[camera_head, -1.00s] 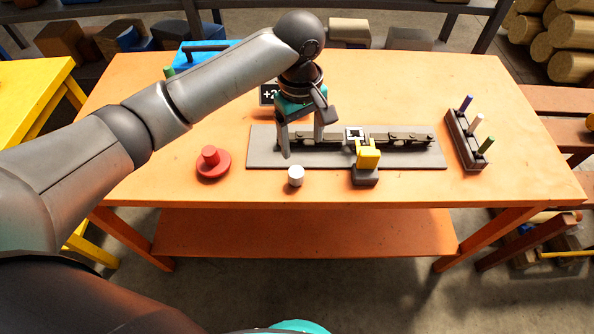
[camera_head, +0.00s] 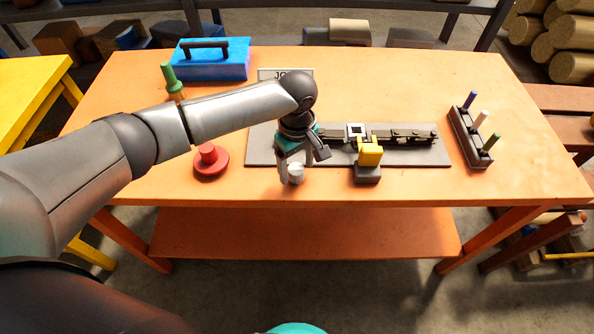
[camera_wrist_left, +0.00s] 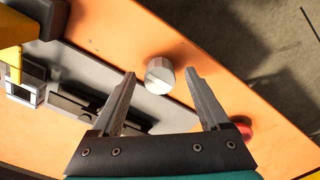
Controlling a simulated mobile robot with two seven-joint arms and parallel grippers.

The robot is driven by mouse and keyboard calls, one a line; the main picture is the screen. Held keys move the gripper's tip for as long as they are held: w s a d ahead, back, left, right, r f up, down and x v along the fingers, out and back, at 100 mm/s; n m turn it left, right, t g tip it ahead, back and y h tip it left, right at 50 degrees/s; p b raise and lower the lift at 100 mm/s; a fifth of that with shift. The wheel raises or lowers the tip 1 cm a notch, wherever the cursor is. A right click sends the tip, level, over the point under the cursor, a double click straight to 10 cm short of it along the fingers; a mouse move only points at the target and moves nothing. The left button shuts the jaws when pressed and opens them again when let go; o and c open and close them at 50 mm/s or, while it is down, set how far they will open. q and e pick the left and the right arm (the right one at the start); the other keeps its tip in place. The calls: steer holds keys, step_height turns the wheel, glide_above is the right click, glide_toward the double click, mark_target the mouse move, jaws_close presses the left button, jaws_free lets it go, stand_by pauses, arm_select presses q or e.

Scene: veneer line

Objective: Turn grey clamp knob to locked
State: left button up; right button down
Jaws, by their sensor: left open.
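The grey clamp knob (camera_head: 295,174) is a small pale, faceted knob at the front edge of the grey plate on the orange table. It also shows in the left wrist view (camera_wrist_left: 159,77), ahead of the fingers. My left gripper (camera_head: 293,168) is open and points down right at the knob. In the left wrist view the two fingertips (camera_wrist_left: 161,73) stand apart on either side of the knob, with a visible gap to each. I cannot tell whether they are level with it. No lock marking is readable on the knob. My right gripper is not in view.
The grey plate (camera_head: 420,157) carries a dark rail (camera_head: 410,135) and a yellow-topped block (camera_head: 368,160) right of the knob. A red round knob (camera_head: 210,160) sits to the left. A blue toolbox (camera_head: 210,62) and a peg rack (camera_head: 468,138) stand farther off. The table's front is clear.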

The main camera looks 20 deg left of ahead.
arm_select(q)
steer(key=shift+f, duration=0.8)
steer(key=shift+c, duration=0.4)
jaws_close()
